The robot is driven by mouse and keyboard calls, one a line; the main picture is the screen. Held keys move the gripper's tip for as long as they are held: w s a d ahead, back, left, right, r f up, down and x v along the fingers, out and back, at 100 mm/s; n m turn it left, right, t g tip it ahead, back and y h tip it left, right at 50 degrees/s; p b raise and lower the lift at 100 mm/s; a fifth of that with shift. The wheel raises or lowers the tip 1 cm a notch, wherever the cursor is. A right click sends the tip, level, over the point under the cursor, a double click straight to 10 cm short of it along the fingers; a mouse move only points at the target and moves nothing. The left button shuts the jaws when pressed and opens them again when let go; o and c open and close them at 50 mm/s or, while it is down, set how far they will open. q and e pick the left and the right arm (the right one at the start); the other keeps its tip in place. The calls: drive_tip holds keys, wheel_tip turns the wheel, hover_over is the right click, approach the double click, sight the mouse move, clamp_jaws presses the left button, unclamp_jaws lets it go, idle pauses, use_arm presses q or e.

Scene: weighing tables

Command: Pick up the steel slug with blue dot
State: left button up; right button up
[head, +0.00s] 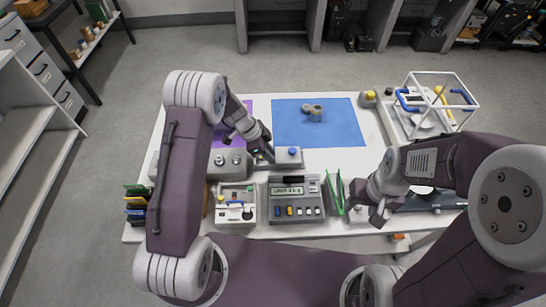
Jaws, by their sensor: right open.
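A small blue dot (293,150) shows on top of a light grey block (290,159) in the middle of the table; I cannot tell whether it marks a steel slug. My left gripper (266,156) points down at the left end of this block. Its fingertips are small and partly hidden, so I cannot tell whether it is open or holds anything. Steel-coloured round pieces (219,160) stand on a grey block to its left. My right gripper (377,214) is open near the table's front right, beside green tweezers (335,192).
A blue mat (345,125) at the back bears grey metal pieces (312,112). A white-framed cage (443,75) stands back right, with a yellow-topped piece (370,95) beside it. A display unit (294,199) and a small balance-like device (235,205) line the front. A purple mat (247,108) lies back left.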

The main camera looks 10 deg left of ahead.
use_arm(q)
clamp_jaws()
drive_tip(key=shift+s+r, duration=0.1)
